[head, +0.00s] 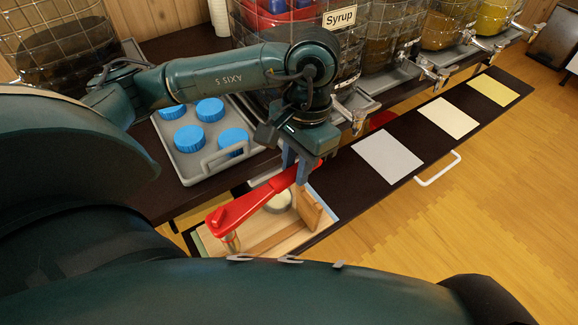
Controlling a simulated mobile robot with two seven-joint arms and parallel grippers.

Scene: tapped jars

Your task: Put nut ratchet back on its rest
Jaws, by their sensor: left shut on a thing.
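The nut ratchet (250,201) is a long red tool, seen in the head view at lower middle. My left gripper (296,172) points down and is shut on its far right end. The ratchet slants down to the left to a wider end, with a small metal part under it. It lies above a light wooden tray or rest (268,238); I cannot tell whether it touches. An upright wooden block (308,208) stands at the right of the wood, and a pale round piece (277,203) shows partly under the ratchet. My right gripper is not in view.
A grey tray (211,172) with blue lids stands left of my gripper. Tapped jars (384,28) line the back, one labelled Syrup. A dark shelf (405,180) with grey, cream and yellow mats runs right, with a white handle (438,170). My own body fills the foreground.

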